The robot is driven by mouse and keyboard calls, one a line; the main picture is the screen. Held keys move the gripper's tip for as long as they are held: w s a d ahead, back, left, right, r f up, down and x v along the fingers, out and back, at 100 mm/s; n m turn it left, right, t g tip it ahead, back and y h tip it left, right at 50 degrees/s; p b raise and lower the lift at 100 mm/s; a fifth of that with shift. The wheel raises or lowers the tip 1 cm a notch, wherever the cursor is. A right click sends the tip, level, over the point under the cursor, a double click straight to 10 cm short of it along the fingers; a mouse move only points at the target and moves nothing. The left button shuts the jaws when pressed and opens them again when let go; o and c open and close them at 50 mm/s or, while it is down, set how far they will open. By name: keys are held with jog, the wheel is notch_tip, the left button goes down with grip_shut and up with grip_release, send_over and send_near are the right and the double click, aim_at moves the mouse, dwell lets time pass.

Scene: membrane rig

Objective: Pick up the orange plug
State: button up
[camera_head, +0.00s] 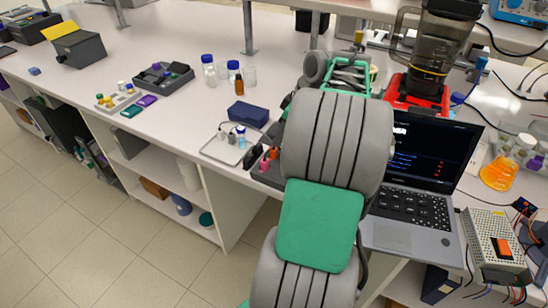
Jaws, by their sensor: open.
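Small plug-like pieces stand close together on the bench's front edge, just left of my arm.
A metal tray (215,150) with small vials and a dark blue box (248,114) lie left of the plugs. A laptop (415,205) stands right of my arm, with a power supply (495,240) and an orange-filled flask (499,176) farther right.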

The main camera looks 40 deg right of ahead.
aim_at(276, 150)
jog(key=x, duration=0.5)
jog(key=p+x, duration=0.1)
jog(key=x, duration=0.1)
jog(key=shift+w+d+f, duration=0.15)
jog(key=shift+d+f, duration=0.1)
jog(key=shift+c, duration=0.3)
grip_shut()
